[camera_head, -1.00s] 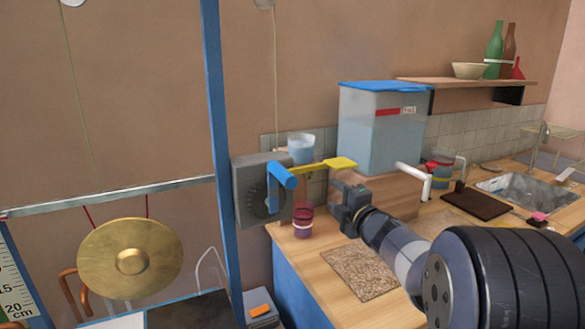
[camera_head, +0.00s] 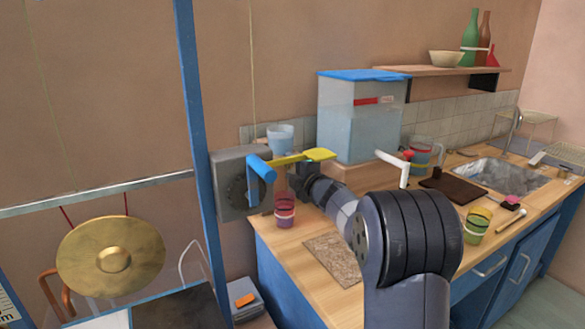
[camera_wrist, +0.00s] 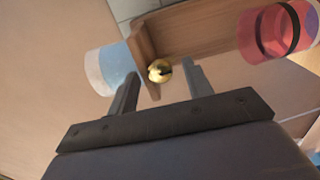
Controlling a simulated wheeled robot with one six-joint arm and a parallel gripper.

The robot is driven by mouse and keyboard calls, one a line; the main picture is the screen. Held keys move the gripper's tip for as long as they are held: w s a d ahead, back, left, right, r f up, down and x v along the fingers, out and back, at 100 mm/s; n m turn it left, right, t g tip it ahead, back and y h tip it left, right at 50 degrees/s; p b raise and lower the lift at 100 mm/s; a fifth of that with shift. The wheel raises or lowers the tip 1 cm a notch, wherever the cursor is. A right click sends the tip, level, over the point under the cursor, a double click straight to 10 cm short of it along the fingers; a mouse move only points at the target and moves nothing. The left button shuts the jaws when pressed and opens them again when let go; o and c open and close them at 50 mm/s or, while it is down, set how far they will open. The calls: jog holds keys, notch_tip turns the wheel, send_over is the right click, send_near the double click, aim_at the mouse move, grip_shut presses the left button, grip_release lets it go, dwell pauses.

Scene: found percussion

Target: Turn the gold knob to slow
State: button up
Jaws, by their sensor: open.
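The gold knob (camera_wrist: 160,70) is a small round brass-coloured piece with a dark mark, on the end of a wooden block in the wrist view. My gripper (camera_wrist: 158,68) is open, and its two fingers stand on either side of the knob in that view. I cannot tell whether they touch it or how far they are from it. The knob cannot be made out there. I see no readable slow marking.
A pink-red cup (camera_head: 285,210) stands close below. A clear water tank (camera_head: 350,120) stands behind. A brass gong (camera_head: 110,257) hangs at left.

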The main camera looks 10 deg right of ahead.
jog(key=shift+c, duration=0.2)
jog(key=c, duration=0.9)
jog(key=shift+c, duration=0.2)
jog(key=shift+m, duration=0.3)
jog(key=m+p, duration=0.3)
jog(key=shift+r, duration=0.1)
jog(key=m+p, duration=0.2)
jog(key=m, duration=0.3)
jog(key=shift+p, duration=0.35)
jog(key=m+p, duration=0.2)
jog(key=m, duration=0.2)
jog(key=shift+m, duration=0.3)
jog(key=shift+m+p, duration=1.3)
jog(key=shift+m, duration=1)
